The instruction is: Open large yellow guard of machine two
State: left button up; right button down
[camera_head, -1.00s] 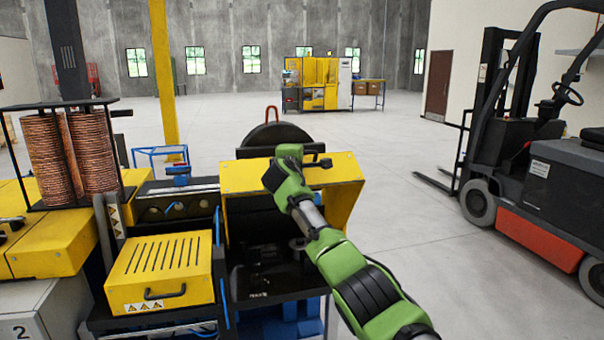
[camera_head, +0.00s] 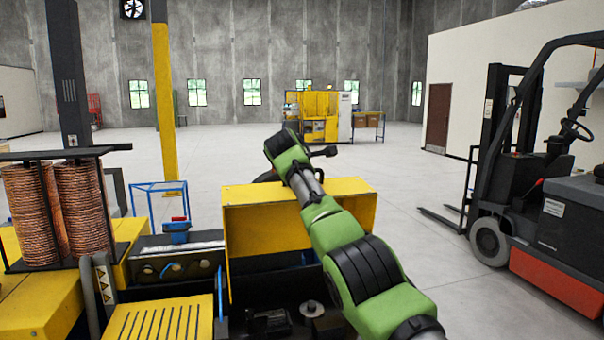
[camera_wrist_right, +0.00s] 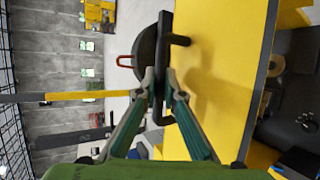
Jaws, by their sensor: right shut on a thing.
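The large yellow guard (camera_head: 270,215) is the wide yellow cover at the middle of the machine in the head view. It is tilted up, and the dark machine interior (camera_head: 275,290) shows below it. My right gripper (camera_head: 322,152) is above the guard's far edge, partly hidden behind my green wrist. In the right wrist view, my right gripper (camera_wrist_right: 161,92) is shut on the black handle (camera_wrist_right: 165,55) along the edge of the yellow guard (camera_wrist_right: 225,80). My left gripper is in neither view.
A smaller slotted yellow cover (camera_head: 160,323) sits left of the opening. Copper coils (camera_head: 55,210) stand on a rack at the left. A forklift (camera_head: 540,190) stands at the right. The floor (camera_head: 410,185) between it and the machine is clear.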

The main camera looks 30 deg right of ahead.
jog(key=shift+f, duration=0.2)
jog(key=c, duration=2.1)
grip_release()
jog(key=shift+c, duration=0.2)
jog(key=shift+v, duration=0.8)
jog(key=v, duration=1)
jog(key=shift+a, duration=0.15)
jog(key=shift+s+r, duration=0.1)
jog(key=shift+r, duration=0.05)
